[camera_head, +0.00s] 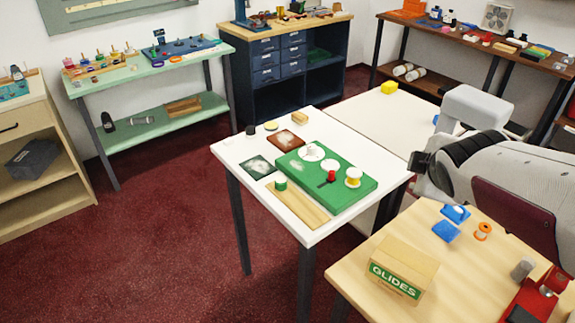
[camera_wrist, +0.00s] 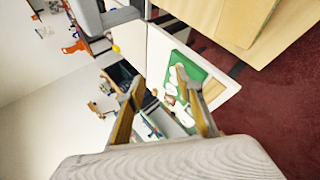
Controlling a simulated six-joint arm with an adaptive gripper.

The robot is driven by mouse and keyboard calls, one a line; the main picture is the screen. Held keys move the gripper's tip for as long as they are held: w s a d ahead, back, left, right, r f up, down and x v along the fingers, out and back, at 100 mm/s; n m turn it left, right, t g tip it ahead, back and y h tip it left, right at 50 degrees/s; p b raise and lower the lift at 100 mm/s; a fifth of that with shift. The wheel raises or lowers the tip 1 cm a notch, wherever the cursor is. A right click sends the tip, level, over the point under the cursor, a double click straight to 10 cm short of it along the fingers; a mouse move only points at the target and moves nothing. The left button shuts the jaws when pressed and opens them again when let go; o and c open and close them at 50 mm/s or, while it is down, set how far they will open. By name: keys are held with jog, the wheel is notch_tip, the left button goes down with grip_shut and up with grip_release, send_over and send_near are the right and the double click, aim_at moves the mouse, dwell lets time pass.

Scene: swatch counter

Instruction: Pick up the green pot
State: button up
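The green pot (camera_head: 281,185) is a small upright cylinder on the white table (camera_head: 233,152), at the front left edge of the green board (camera_head: 345,196), close to a pale wooden strip (camera_head: 300,206). My gripper (camera_wrist: 160,80) shows in the wrist view with its two fingers spread apart and nothing between them. It is well away from the pot; in the head view my arm is at the right, beyond the board. The green board (camera_wrist: 205,77) also shows in the wrist view, partly behind one finger. I cannot make out the green pot there.
On the board are white discs (camera_head: 311,152), a red pot (camera_head: 331,176) and a yellow-and-white pot (camera_head: 353,177). Dark and brown swatches (camera_head: 257,167) lie left of it. A wooden table with a GLIDES box (camera_head: 402,268) stands in front. Red floor is clear at left.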

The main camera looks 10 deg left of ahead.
jog(key=w+a+f+n+t+y, duration=0.1)
jog(key=w+a+f+n, duration=0.1)
jog(key=w+n, duration=0.3)
jog(key=w+a+f+n+y, duration=0.1)
jog(key=w+a+n, duration=0.25)
jog(key=w, duration=0.35)
jog(key=n+g+y, duration=0.3)
jog(key=n+y, duration=0.7)
jog(key=n, duration=1.2)
send_near(286, 183)
jog(key=shift+w+a+f, duration=0.1)
jog(key=shift+w+a, duration=0.1)
jog(key=shift+w, duration=0.2)
jog(key=shift+w+a+f, duration=0.1)
jog(key=shift+w+a, duration=0.1)
jog(key=shift+w, duration=0.25)
jog(key=shift+s+a+f+n, duration=0.2)
jog(key=shift+a+f+n, duration=0.15)
jog(key=shift+n, duration=0.2)
jog(key=shift+x, duration=1.3)
jog(key=shift+a, duration=0.15)
